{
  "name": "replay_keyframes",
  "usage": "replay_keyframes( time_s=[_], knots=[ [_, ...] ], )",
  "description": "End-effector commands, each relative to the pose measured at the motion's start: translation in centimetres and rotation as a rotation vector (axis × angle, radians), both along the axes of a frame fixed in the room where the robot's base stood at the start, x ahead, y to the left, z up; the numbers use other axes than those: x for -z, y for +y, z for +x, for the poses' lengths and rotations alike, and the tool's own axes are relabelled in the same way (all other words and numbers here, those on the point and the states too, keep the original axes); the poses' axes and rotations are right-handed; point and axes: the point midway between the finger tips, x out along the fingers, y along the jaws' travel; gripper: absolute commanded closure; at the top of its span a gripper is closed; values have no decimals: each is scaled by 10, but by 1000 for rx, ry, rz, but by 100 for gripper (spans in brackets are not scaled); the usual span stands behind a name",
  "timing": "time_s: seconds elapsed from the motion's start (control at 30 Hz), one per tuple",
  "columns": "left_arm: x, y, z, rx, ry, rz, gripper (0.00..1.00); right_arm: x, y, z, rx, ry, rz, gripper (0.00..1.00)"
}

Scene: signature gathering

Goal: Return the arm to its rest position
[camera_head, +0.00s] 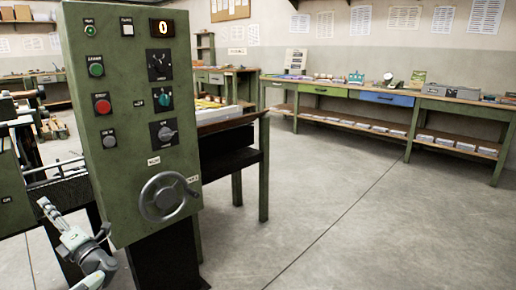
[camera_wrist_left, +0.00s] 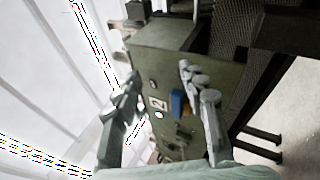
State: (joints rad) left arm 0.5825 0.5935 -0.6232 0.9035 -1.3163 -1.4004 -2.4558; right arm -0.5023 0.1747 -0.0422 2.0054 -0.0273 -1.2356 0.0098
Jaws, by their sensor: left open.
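My left gripper (camera_head: 74,218) is at the lower left of the head view, in front of and to the left of the green control panel (camera_head: 125,215). Its fingers are spread and nothing is between them. In the left wrist view the open gripper (camera_wrist_left: 160,80) frames a green machine housing (camera_wrist_left: 165,45) with a blue part and small round controls on it. I cannot tell whether the fingers touch anything. My right gripper is not in view.
The panel carries buttons, knobs, a display reading 0 and a grey handwheel (camera_head: 163,197). A green-legged machine table (camera_head: 264,170) stands behind it. A long workbench (camera_head: 340,92) with items runs along the back wall. The concrete floor (camera_head: 370,235) at right is clear.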

Motion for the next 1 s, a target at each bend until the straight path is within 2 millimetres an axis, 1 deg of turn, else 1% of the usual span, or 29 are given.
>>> replay_keyframes(
  time_s=[0.03,0.1,0.17,0.2,0.27,0.3,0.37,0.4,0.47,0.5,0.57,0.6,0.7,0.8,1.0],
  knots=[
    [9,6,-7,16,-25,-32,58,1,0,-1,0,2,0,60],
    [40,2,-20,76,-127,-182,58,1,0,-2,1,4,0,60],
    [64,2,-31,112,-219,-300,58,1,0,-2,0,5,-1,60],
    [80,1,-40,135,-286,-384,58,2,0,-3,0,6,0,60],
    [105,-3,-53,161,-395,-514,58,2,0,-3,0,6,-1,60],
    [123,-6,-64,173,-475,-606,58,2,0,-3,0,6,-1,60],
    [150,-12,-82,180,-613,-753,58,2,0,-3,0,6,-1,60],
    [169,-17,-95,176,-717,-856,58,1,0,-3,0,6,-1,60],
    [198,-28,-118,152,-896,-1016,58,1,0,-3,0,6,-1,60],
    [216,-36,-135,121,-1030,-1123,58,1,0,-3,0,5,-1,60],
    [240,-51,-161,54,-1244,-1270,58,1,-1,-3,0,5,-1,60],
    [253,-62,-178,-2,-1384,-1352,58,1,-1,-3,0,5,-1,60],
    [274,-87,-212,-158,-1698,-1488,58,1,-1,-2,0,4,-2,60],
    [286,-110,-239,-319,-1950,-1556,58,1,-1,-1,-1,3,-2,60],
    [292,-148,-280,-624,-2339,-1562,58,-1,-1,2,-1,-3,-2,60]
  ],
)
